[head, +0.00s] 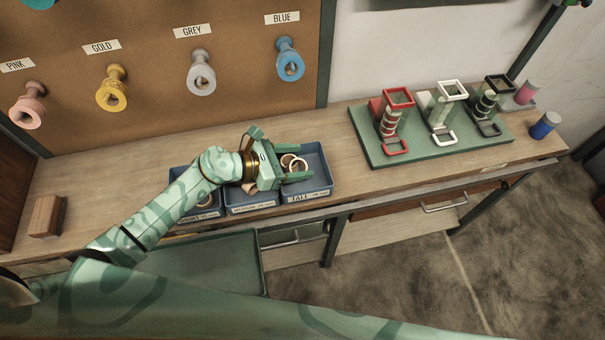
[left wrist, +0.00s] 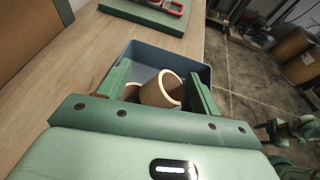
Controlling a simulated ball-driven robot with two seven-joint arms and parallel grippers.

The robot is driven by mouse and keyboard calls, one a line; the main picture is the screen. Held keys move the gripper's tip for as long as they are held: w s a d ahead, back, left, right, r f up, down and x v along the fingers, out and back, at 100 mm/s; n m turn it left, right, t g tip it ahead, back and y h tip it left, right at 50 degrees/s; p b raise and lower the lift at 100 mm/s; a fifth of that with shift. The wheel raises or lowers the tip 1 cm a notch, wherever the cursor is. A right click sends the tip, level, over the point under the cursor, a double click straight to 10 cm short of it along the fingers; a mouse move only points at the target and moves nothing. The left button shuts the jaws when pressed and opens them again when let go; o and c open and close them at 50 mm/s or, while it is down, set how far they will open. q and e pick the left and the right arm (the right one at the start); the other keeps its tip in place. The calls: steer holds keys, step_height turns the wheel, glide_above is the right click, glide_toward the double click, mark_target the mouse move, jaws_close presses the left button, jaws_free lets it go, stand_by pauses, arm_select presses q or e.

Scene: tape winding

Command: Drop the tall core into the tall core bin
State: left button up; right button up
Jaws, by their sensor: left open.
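The tall core bin is a blue tray (head: 325,172) labelled TALL; its wall also shows in the left wrist view (left wrist: 192,63). My left gripper (head: 283,165) is open over this bin, its fingers spread. Two pale ring-ended cores show at the bin in the head view: one core (head: 299,165) and another (head: 287,159) behind it. In the left wrist view a tan hollow core (left wrist: 158,92) lies tilted between the open fingers, apart from the left one; its gap to the right one is unclear. A second core (left wrist: 132,91) is partly hidden beside it.
The medium bin (head: 250,207) and another bin (head: 205,212) stand to the left. A green board (head: 430,150) with three tape stands is to the right on the bench. A wooden block (head: 46,216) is at the far left. Spools hang on the back panel.

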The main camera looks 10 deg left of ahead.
arm_select(q)
steer(key=v, duration=1.6)
steer(key=shift+a+p, duration=0.15)
steer(key=shift+p, duration=0.15)
